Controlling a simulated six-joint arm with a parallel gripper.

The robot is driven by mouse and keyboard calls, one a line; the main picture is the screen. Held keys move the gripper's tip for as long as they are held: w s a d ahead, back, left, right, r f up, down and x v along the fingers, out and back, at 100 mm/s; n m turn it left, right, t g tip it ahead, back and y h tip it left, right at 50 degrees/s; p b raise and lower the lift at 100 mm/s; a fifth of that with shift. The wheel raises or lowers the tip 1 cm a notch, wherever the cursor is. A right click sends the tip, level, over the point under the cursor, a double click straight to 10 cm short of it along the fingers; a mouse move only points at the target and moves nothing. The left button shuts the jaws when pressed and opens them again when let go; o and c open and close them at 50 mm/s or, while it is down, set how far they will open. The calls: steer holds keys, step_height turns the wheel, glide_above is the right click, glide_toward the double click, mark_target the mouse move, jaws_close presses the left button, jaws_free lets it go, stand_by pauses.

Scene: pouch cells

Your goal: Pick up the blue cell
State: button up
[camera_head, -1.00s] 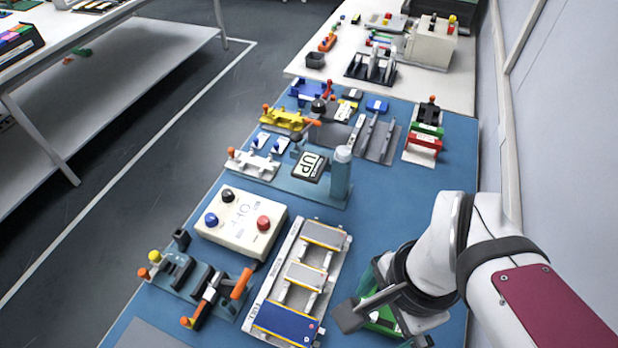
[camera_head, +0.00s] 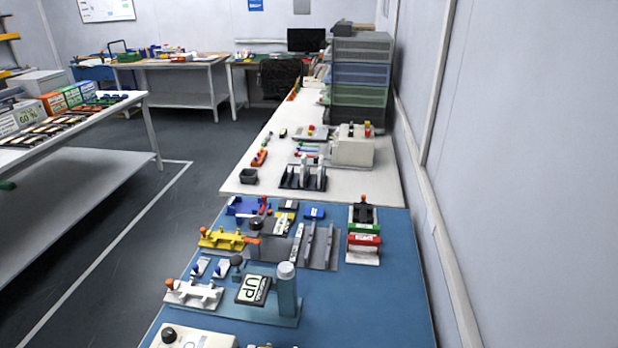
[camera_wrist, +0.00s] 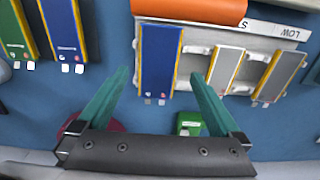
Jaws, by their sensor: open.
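A blue cell (camera_wrist: 161,58) with yellow long edges and two pale tabs shows in the wrist view, at the left end of a grey rack (camera_wrist: 203,48) marked "LOW". My gripper (camera_wrist: 160,78) has teal fingers spread apart. One fingertip is on each side of this cell in the picture, with nothing held; I cannot tell the height gap. A second blue cell (camera_wrist: 62,30) lies to the left, next to a green cell (camera_wrist: 17,32). Two silver cells (camera_wrist: 226,68) (camera_wrist: 279,75) sit to the right in the rack. My gripper is outside the head view.
An orange part (camera_wrist: 195,10) lies beyond the rack. A green block (camera_wrist: 188,122) and a dark red round shape show between and beside the fingers. In the head view, fixtures crowd the blue mat (camera_head: 385,300), whose right part is clear; a wall runs along the right.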

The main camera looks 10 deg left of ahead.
step_height(320, 180, down, 4)
steer(key=shift+s+d+r, duration=0.1)
steer(key=shift+s+r, duration=0.05)
steer(key=c, duration=1.2)
steer(key=shift+r, duration=0.1)
